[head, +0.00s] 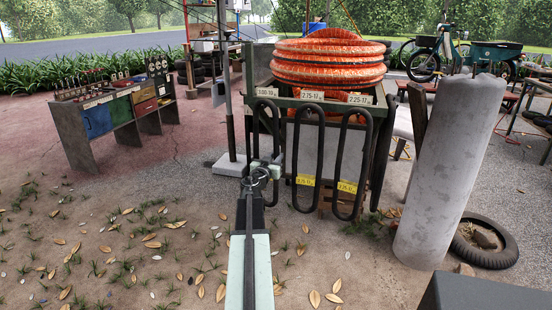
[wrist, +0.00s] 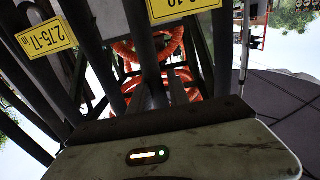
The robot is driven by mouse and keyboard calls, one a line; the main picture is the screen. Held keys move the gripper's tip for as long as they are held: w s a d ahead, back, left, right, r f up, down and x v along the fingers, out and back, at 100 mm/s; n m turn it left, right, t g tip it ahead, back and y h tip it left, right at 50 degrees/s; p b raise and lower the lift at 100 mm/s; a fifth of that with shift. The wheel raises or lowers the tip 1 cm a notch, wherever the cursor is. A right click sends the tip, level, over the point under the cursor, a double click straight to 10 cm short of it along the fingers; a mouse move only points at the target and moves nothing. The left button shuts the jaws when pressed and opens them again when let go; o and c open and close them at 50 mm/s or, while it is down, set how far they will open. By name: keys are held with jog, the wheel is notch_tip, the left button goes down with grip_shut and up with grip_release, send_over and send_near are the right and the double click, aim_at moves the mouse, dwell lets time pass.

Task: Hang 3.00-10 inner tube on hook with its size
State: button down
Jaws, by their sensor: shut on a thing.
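My gripper (head: 264,168) is shut on the leftmost black inner tube (head: 254,122), a long upright loop at the front of the cart. Its upper end lies just below the white 3.00-10 label (head: 268,92). I cannot tell whether it rests on the hook, which is hidden behind it. In the wrist view, a yellow tag (wrist: 180,6) ending in "-10" is partly cut off above my gripper (wrist: 163,92). Two other black tubes, the middle one (head: 318,140) and the right one (head: 366,150), hang beneath the 2.75-17 and 2.25-17 labels.
Orange hose (head: 328,62) is coiled on top of the cart. A rack with coloured bins (head: 97,118) is on the left. The leaf-strewn ground in front is open.

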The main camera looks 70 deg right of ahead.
dwell(0.3)
jog(key=c, duration=1.1)
grip_release()
jog(key=shift+c, duration=0.2)
jog(key=a, duration=0.7)
jog(key=shift+a, duration=0.4)
